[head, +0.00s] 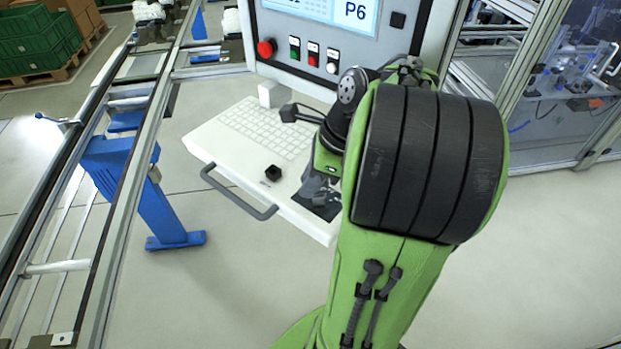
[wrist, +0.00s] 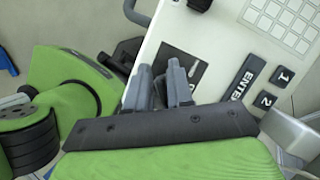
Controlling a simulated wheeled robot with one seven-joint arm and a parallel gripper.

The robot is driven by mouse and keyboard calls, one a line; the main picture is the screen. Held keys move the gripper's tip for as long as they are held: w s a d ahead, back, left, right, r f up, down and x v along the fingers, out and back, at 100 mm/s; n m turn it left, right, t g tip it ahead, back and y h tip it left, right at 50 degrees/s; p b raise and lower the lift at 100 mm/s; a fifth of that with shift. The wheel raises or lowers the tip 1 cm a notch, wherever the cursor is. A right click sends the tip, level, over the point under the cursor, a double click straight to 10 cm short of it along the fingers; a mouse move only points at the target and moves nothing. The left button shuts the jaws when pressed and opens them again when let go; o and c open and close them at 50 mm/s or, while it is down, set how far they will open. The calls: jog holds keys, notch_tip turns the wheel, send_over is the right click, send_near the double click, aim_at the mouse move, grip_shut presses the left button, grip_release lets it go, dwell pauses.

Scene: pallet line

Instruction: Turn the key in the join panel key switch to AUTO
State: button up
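The join panel (head: 330,55) shows a screen reading P6 above a row of buttons. Its white keyboard shelf (head: 215,140) juts out below. A dark square plate (head: 326,209) with a light mark lies on the shelf's near right part, and it also shows in the wrist view (wrist: 198,65). My gripper (head: 318,190) is low over this plate, pointing down. In the wrist view its two grey fingers (wrist: 160,75) are close together and cover the plate's left side. I cannot make out a key or AUTO lettering, and I cannot tell whether anything is between the fingertips.
A black knob (head: 273,173) stands on the shelf left of my gripper. A grey handle (head: 238,195) runs along the shelf's front edge. A red mushroom button (head: 266,49) sits on the panel. A conveyor frame (head: 110,110) stands at left, glazed fencing (head: 520,75) at right.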

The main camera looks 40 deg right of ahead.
grip_shut()
jog(key=shift+r+m+h+p, duration=0.15)
jog(key=shift+m+h+p, duration=0.15)
jog(key=shift+m+p, duration=0.4)
jog(key=m, duration=0.1)
jog(key=m+t+h+p, duration=0.1)
jog(key=m, duration=0.1)
jog(key=shift+w+d+m+p, duration=0.1)
jog(key=shift+d+m+p, duration=0.1)
jog(key=shift+m+p, duration=0.1)
jog(key=m, duration=0.2)
jog(key=m+h+p, duration=0.1)
jog(key=shift+w+d+m+h, duration=0.1)
jog(key=shift+d+m+h, duration=0.1)
jog(key=shift+m+h, duration=0.15)
jog(key=shift+d+f+m, duration=0.15)
jog(key=shift+f+m, duration=0.05)
jog(key=shift+m, duration=0.55)
jog(key=shift+d+m+h, duration=0.15)
jog(key=shift+m+h, duration=0.6)
jog(key=shift+m, duration=0.65)
jog(key=o, duration=1)
grip_release()
jog(key=shift+c, duration=0.2)
jog(key=shift+r, duration=0.1)
